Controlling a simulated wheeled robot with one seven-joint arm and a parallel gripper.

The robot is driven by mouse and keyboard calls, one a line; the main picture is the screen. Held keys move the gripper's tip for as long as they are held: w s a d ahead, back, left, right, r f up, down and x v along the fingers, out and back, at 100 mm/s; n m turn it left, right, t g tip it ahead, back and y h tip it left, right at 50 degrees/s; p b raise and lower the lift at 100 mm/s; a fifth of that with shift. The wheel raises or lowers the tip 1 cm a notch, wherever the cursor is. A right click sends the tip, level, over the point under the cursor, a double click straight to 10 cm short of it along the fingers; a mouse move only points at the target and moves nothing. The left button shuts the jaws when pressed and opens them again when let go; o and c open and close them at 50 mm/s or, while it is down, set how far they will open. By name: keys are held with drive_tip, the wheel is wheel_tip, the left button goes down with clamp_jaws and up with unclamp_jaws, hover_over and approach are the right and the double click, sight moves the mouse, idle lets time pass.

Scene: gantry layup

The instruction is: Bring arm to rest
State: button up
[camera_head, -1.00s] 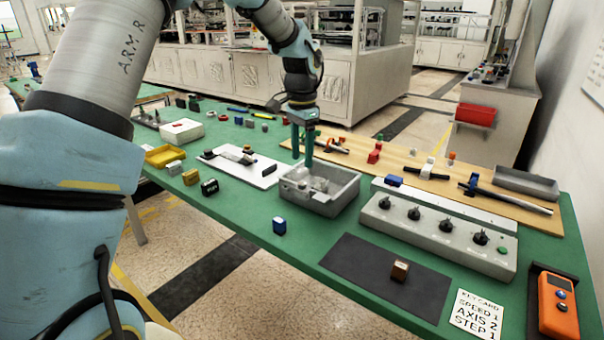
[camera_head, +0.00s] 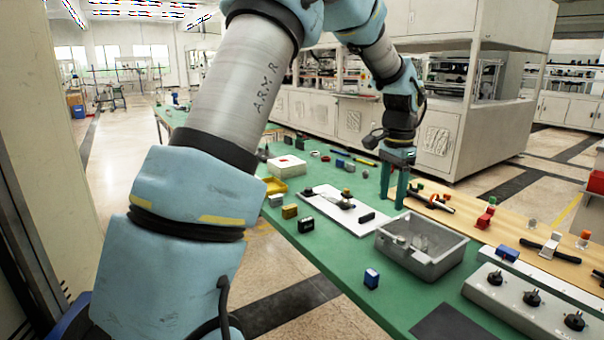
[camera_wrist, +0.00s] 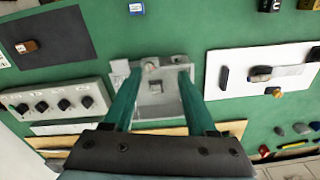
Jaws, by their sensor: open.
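My gripper (camera_head: 393,182) hangs from my raised arm, its two teal fingers pointing down, apart and empty. In the head view it is above the back left edge of a grey tray (camera_head: 461,262) on the green table. In the wrist view my fingers (camera_wrist: 155,90) are spread on either side of the tray (camera_wrist: 143,110), with nothing between them but the view of the tray below. The tray holds a few small pale pieces; they are too small to make out.
A white board (camera_head: 319,202) with small parts lies left of the tray. A grey knob panel (camera_head: 510,300) stands right. A blue block (camera_head: 371,278) is near the front edge of the green table (camera_head: 330,262). A wooden board (camera_head: 457,213) with clamps lies behind.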

drive_tip(key=s+a+f+n, duration=0.2)
drive_tip(key=a+n, duration=0.4)
drive_tip(key=a, duration=1.2)
drive_tip(key=s+a+f+n, duration=0.1)
drive_tip(key=s+a+n, duration=0.2)
drive_tip(key=a, duration=0.4)
drive_tip(key=s+a+f+n+t, duration=0.1)
drive_tip(key=s+a+n, duration=0.3)
drive_tip(key=s+a, duration=0.2)
drive_tip(key=shift+s+a+f, duration=0.2)
drive_tip(key=shift+a+f, duration=0.15)
drive_tip(key=shift+a, duration=0.55)
